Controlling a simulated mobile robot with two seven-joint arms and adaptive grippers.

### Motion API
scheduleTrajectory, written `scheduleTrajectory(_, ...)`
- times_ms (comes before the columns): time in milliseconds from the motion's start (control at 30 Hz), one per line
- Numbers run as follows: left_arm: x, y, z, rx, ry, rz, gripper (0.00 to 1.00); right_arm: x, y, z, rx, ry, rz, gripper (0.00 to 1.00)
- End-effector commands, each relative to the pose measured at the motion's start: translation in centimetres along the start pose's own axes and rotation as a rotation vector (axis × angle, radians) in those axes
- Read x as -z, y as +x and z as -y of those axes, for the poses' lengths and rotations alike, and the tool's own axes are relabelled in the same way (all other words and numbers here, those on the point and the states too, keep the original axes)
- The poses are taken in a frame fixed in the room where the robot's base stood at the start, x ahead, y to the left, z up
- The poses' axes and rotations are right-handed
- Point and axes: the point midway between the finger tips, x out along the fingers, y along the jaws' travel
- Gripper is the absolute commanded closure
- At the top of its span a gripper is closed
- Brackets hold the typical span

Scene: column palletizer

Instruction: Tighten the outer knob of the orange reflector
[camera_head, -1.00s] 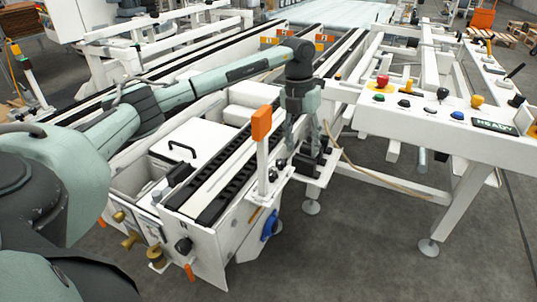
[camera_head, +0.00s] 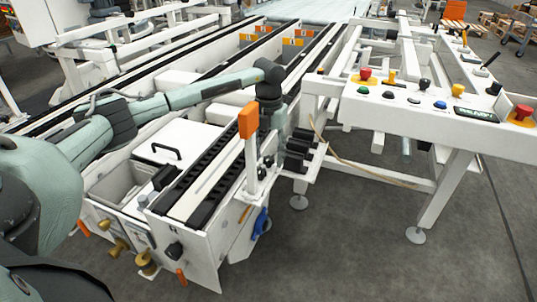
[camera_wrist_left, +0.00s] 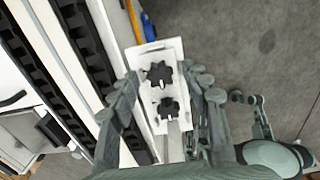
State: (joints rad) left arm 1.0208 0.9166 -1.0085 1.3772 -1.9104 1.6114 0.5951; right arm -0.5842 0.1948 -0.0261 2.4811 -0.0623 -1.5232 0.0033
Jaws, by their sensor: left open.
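The orange reflector (camera_head: 248,121) stands upright on a white post at the near end of the conveyor rail. Two black star knobs (camera_wrist_left: 159,75) (camera_wrist_left: 166,107) sit one above the other on a white bracket plate (camera_wrist_left: 150,52) in the left wrist view. I cannot tell for sure which is the outer one. My left gripper (camera_wrist_left: 164,88) is open, with its fingers on either side of the plate and knobs, apparently not closed on either. In the head view, my left gripper (camera_head: 271,150) hangs just right of the reflector post, partly hidden. A small far gripper in the wrist view, perhaps my right one (camera_wrist_left: 248,98), is unclear.
A white control panel (camera_head: 400,112) with coloured buttons stands to the right. Conveyor rails (camera_head: 205,170) run away on the left, beside a white lidded box (camera_head: 185,138). A tan hose (camera_head: 350,165) hangs right of the gripper. Grey floor is open in front.

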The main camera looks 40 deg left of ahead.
Motion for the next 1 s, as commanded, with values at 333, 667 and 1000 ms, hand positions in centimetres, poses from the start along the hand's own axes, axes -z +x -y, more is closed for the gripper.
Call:
scheduleTrajectory(333, 0.00, 0.00, 0.04, 0.001, 0.000, 0.000, 0.73, -0.04, -0.02, -0.07, -0.001, 0.001, 0.002, 0.60)
scheduleTrajectory(667, 0.00, -0.02, 0.04, 0.001, 0.002, 0.000, 1.00, -0.04, -0.03, -0.15, -0.003, 0.002, 0.003, 0.60)
scheduleTrajectory(1000, -0.01, -0.06, 0.03, 0.001, 0.100, 0.000, 1.00, -0.67, -0.21, -0.46, -0.008, 0.006, 0.033, 0.60)
